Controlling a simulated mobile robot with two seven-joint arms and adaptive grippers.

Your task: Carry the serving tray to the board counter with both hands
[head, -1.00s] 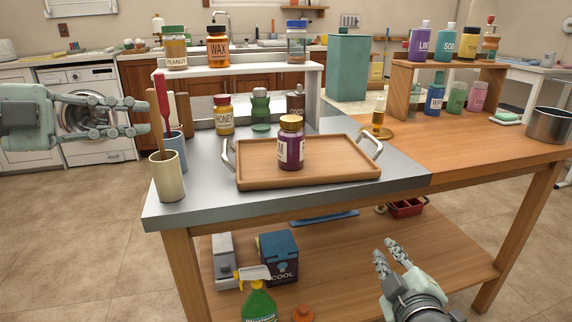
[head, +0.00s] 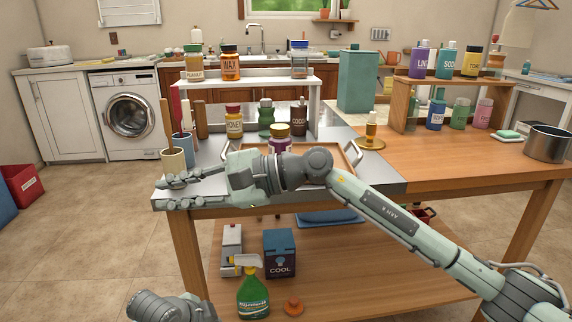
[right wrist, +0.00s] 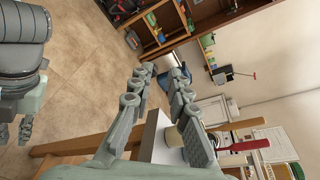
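The wooden serving tray (head: 345,152) lies on the grey metal counter (head: 388,178), largely hidden behind my right arm. A dark jar with a gold lid (head: 280,131) stands on it. The wooden board counter (head: 450,150) adjoins on the right. My right arm crosses in front of the tray. My right gripper (head: 160,193) is open and empty at the counter's left front corner, beside the beige cup (head: 174,160). Its spread fingers also show in the right wrist view (right wrist: 162,75). My left forearm shows at the bottom left; its gripper (right wrist: 16,131) shows partly in the right wrist view, finger gap unclear.
Honey (head: 234,122), a green bottle (head: 266,117) and a cocoa jar (head: 299,118) stand behind the tray. An amber bottle (head: 371,128) stands to its right. A pot (head: 548,144) sits at the far right. The board counter's front middle is clear.

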